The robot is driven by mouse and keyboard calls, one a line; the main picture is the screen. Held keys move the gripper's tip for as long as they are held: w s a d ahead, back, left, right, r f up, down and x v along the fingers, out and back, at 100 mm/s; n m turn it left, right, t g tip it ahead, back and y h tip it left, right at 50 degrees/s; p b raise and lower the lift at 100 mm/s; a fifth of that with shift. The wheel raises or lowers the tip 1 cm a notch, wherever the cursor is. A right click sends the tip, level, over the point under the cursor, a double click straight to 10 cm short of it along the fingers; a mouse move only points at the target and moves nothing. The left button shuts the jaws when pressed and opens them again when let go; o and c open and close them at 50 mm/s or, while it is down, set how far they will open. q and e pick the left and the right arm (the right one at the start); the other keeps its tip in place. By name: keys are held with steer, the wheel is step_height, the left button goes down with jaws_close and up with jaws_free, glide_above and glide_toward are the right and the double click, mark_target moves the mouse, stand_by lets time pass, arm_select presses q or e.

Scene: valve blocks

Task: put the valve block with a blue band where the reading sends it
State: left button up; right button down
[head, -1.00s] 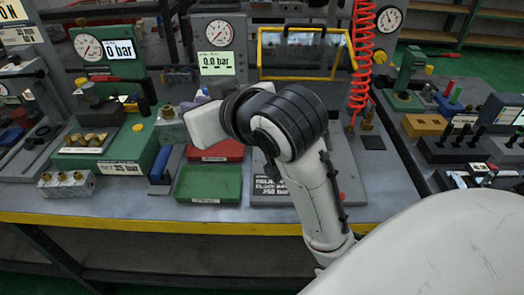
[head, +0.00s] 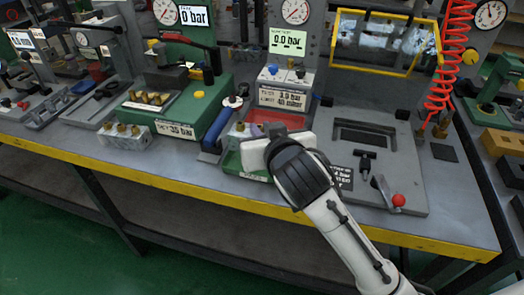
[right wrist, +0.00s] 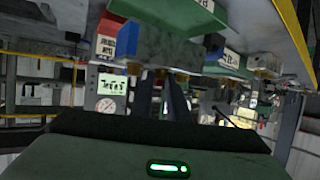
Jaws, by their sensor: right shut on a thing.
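My right gripper (right wrist: 167,95) is shut on a grey valve block (right wrist: 165,45) with brass fittings. In the right wrist view, a blue patch shows at the block's left end; I cannot tell if it is a band on it. In the head view my right wrist (head: 285,165) hides most of the gripper and block, over the green tray (head: 232,166). The red tray (head: 278,117) lies just behind. Another grey valve block (head: 125,139) with brass fittings stands near the table's front edge. The display (head: 287,41) under the middle gauge reads 0.0 bar. My left gripper is not in view.
A green fixture (head: 205,98) holding several brass-fitted parts stands left of the trays, with a blue-handled tool (head: 212,140) beside it. A grey plate fixture (head: 335,112) with a red-ball lever (head: 398,200) is at right. A yellow-framed guard (head: 385,70) and red coiled hose (head: 452,60) stand behind.

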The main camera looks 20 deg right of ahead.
step_height(320, 180, down, 4)
steer(key=shift+b, duration=0.4)
steer(key=shift+f, duration=0.35)
steer(key=shift+f, duration=0.15)
steer(key=c, duration=1.7)
jaws_free()
steer(key=shift+f, duration=0.2)
steer(key=shift+r, duration=0.1)
steer(key=shift+s+r, duration=0.15)
steer(key=v, duration=1.1)
steer(key=shift+s+p, duration=0.3)
steer(key=shift+s, duration=0.1)
